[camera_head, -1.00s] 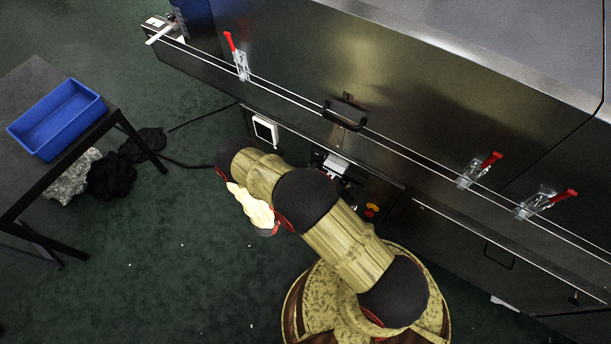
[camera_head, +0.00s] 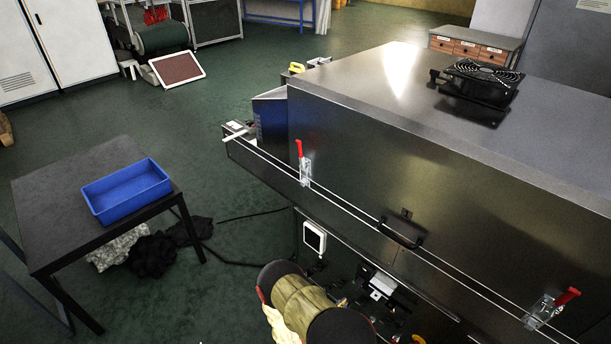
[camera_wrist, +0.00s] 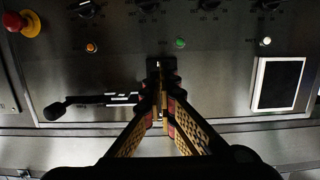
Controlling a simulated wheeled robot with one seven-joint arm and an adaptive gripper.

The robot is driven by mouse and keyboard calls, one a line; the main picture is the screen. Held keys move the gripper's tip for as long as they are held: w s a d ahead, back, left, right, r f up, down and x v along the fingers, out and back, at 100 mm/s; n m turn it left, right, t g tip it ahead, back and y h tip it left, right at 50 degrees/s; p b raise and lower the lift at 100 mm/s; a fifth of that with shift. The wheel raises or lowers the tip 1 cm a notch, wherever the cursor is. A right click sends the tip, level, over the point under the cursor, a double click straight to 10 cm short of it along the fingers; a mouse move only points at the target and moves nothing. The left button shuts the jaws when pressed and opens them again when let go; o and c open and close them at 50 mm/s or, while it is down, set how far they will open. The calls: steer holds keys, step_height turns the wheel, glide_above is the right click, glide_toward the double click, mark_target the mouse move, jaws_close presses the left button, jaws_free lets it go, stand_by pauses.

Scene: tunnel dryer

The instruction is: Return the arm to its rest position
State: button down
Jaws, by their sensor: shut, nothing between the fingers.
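My gripper (camera_wrist: 160,97) shows in the wrist view with its fingers drawn together and empty. It is in front of the dryer's control panel (camera_wrist: 120,60), which has dark knobs, small coloured buttons and a red emergency stop (camera_wrist: 28,22). Whether the fingertips touch the panel cannot be told. In the head view part of my arm (camera_head: 300,305) shows at the bottom edge, close to the dryer's front. The gripper itself is hidden or out of frame there.
The steel dryer (camera_head: 370,150) fills the right side, with red-handled clamps (camera_head: 303,165) and a black handle (camera_head: 400,233) on its front. A table (camera_head: 60,215) with a blue tray (camera_head: 127,190) stands at the left. Dark cloths (camera_head: 152,255) and a cable lie on the floor.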

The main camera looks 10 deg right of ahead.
steer(key=shift+f, duration=0.1)
steer(key=s+a+f+n+g+y, duration=0.2)
steer(key=s+a+f+g+y, duration=0.15)
steer(key=f, duration=0.75)
steer(key=s+a+n+g+y, duration=0.25)
steer(key=a+y, duration=0.35)
steer(key=a, duration=0.4)
steer(key=s+a+r+n+g+y+p, duration=0.15)
steer(key=a+r, duration=0.25)
steer(key=r, duration=0.6)
steer(key=s+a+r+n+g+y, duration=0.1)
steer(key=a+r+n+g+y, duration=0.3)
steer(key=r, duration=0.6)
steer(key=s+d+r+t+p, duration=0.2)
steer(key=s+d+r, duration=0.3)
steer(key=r, duration=1.3)
steer(key=s+d+r+t+h+p, duration=0.1)
steer(key=s+d+r+t, duration=0.2)
steer(key=r, duration=1.6)
steer(key=s+d+r+t+h+p, duration=0.1)
steer(key=s+d+r, duration=0.7)
steer(key=r, duration=1.1)
steer(key=shift+s+n+t+p, duration=0.4)
steer(key=shift+t+p, duration=0.4)
steer(key=shift+t, duration=0.15)
